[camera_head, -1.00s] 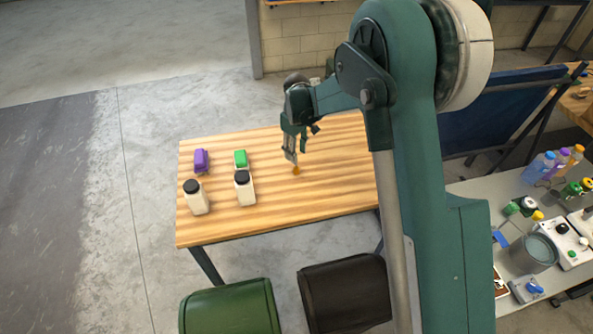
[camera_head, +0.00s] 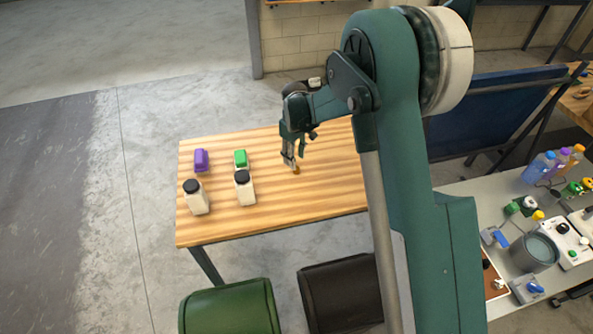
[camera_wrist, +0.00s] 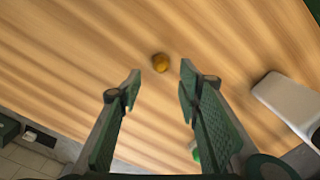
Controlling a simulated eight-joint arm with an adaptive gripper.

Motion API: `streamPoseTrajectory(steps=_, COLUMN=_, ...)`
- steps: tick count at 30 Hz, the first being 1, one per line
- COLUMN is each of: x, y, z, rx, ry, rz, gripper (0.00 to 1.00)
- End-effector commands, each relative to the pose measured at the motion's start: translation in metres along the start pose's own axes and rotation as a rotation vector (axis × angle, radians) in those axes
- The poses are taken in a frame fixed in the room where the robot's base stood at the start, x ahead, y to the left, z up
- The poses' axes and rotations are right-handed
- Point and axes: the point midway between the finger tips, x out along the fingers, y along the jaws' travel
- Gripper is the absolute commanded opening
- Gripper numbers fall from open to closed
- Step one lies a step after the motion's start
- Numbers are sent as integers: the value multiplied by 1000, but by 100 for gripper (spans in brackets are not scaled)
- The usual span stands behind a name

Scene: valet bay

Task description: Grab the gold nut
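The gold nut (camera_head: 296,170) is a small golden piece lying on the wooden table (camera_head: 300,195). In the wrist view the gold nut (camera_wrist: 160,62) lies just beyond my fingertips, between their lines and apart from both. My gripper (camera_head: 290,164) is above the table beside the nut, pointing down. In the wrist view my gripper (camera_wrist: 158,82) is open, with two green fingers spread and nothing between them.
A green bin (camera_head: 230,308) and a black bin (camera_head: 342,292) stand before the table. The table around the nut is clear.

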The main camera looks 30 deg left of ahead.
Motion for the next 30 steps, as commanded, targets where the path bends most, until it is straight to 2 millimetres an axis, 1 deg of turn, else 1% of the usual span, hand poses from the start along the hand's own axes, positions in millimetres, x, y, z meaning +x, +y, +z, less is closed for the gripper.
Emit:
streamPoseTrajectory(steps=8, x=2, y=0, z=0, rx=0, ry=0, rz=0, gripper=34)
streamPoseTrajectory(steps=11, x=9, y=0, z=0, rx=0, ry=0, rz=0, gripper=34)
streamPoseTrajectory(steps=21, x=46, y=-2, z=-1, rx=0, ry=0, rz=0, gripper=34)
streamPoseTrajectory(steps=25, x=52, y=-2, z=0, rx=0, ry=0, rz=0, gripper=34)
streamPoseTrajectory(steps=30, x=52, y=-2, z=0, rx=0, ry=0, rz=0, gripper=34)
